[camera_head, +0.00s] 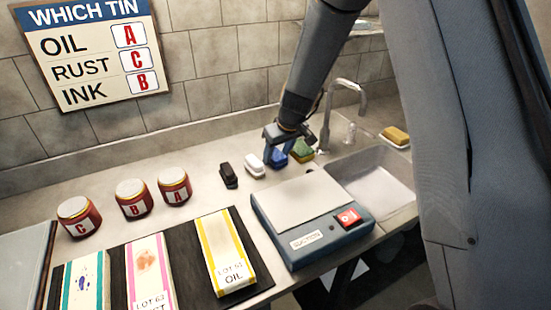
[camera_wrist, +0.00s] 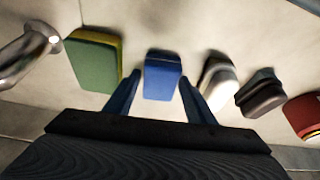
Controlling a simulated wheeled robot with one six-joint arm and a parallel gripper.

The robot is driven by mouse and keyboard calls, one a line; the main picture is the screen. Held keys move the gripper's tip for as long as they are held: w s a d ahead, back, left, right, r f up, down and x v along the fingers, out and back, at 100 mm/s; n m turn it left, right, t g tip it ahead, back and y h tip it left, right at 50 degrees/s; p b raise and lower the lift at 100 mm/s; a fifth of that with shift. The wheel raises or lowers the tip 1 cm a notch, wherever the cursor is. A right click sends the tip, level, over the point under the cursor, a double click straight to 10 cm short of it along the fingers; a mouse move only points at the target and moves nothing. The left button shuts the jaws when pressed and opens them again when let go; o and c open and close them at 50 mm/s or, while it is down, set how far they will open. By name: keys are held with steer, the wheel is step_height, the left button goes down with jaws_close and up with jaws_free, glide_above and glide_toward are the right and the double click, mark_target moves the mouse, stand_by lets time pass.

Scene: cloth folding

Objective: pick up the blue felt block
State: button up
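The blue felt block (camera_wrist: 163,76) stands on the counter in the wrist view, between the tips of my gripper (camera_wrist: 158,88). The fingers are spread, one on each side of the block, with small gaps visible. In the head view the blue block (camera_head: 277,160) shows just below my gripper (camera_head: 278,150), partly hidden by it. A green and yellow sponge (camera_wrist: 94,60) stands to the left of the block in the wrist view. A white block (camera_wrist: 217,78) stands close on its right, near my right finger.
A dark brush-like block (camera_head: 228,175) stands left of the white one in the head view. A faucet (camera_head: 335,105) and sink (camera_head: 375,185) lie to the right. A suction box (camera_head: 325,240) stands in front. Red tins (camera_head: 134,198) stand at left.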

mark_target(277, 155)
steer(key=c, duration=0.7)
step_height(277, 155, up, 10)
steer(key=shift+b, duration=0.75)
steer(key=shift+o, duration=0.8)
steer(key=shift+c, duration=0.4)
